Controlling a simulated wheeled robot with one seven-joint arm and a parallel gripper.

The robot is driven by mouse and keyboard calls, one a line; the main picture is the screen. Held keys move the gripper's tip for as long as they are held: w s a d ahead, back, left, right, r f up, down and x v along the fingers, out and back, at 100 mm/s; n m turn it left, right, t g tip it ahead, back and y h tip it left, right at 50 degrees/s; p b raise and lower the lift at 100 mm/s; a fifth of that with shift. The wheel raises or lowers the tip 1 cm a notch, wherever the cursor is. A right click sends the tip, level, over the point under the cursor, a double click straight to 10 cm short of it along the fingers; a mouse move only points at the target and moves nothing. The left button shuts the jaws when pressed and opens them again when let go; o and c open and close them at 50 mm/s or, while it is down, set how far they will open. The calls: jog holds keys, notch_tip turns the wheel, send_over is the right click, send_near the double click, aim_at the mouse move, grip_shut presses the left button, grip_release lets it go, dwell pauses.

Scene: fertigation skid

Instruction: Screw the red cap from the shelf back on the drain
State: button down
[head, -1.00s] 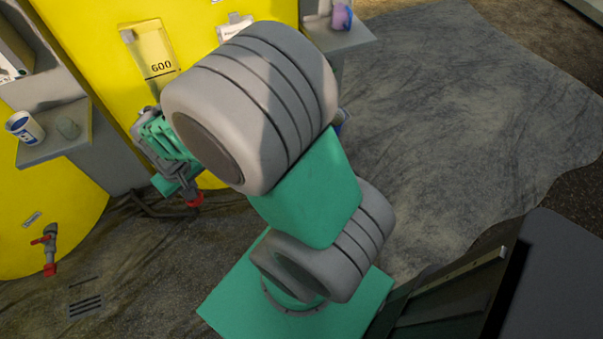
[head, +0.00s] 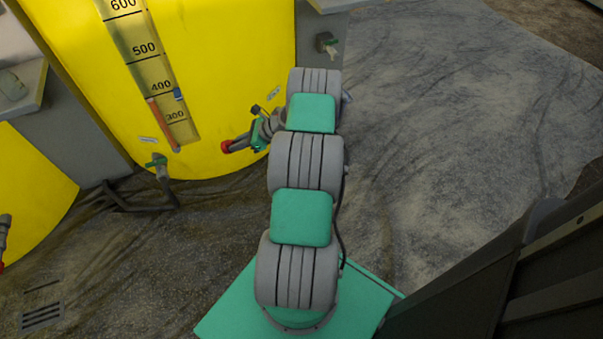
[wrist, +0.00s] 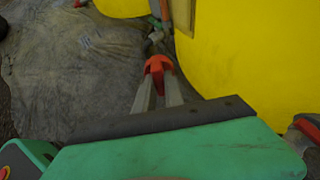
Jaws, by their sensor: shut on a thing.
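The red cap (head: 227,147) is held at the tip of my gripper (head: 238,143), which points left in front of the yellow tank. In the wrist view the red cap (wrist: 158,65) sits between the two grey fingers, which are shut on it. The drain (head: 161,167) is a grey pipe end with a green-handled valve at the foot of the tank, left of the cap and apart from it in the head view. In the wrist view the drain (wrist: 155,38) shows just beyond the cap, partly hidden by it; whether they touch cannot be told there.
The yellow tank (head: 230,70) stands close by my gripper, with a level scale (head: 150,75) on its front. A dark pipe (head: 135,203) lies by the drain. A shelf (head: 40,85) is at the upper left. Another green-handled tap (head: 327,43) is at upper right. Open floor (head: 430,130) lies right.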

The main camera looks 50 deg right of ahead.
jog(key=s+d+f+m+t+h+b, duration=0.2)
jog(key=s+d+f+m+h+b, duration=0.3)
jog(key=d+f, duration=0.4)
jog(key=s+d+f+m+t+h+b, duration=0.2)
jog(key=s+d+f+m+h+b, duration=0.3)
jog(key=d, duration=0.5)
jog(key=shift+s+f+m+h, duration=0.7)
jog(key=shift+f+m+h, duration=0.5)
jog(key=shift+f+h, duration=0.7)
jog(key=shift+w+d+r+b, duration=0.15)
jog(key=shift+w+d+b, duration=0.05)
jog(key=shift+w+b, duration=0.2)
jog(key=shift+w+d+b, duration=0.35)
jog(key=shift+w+b, duration=0.2)
jog(key=shift+b, duration=0.45)
jog(key=m+t+y, duration=0.1)
jog(key=m, duration=0.2)
jog(key=m+t+y, duration=0.1)
jog(key=m, duration=0.3)
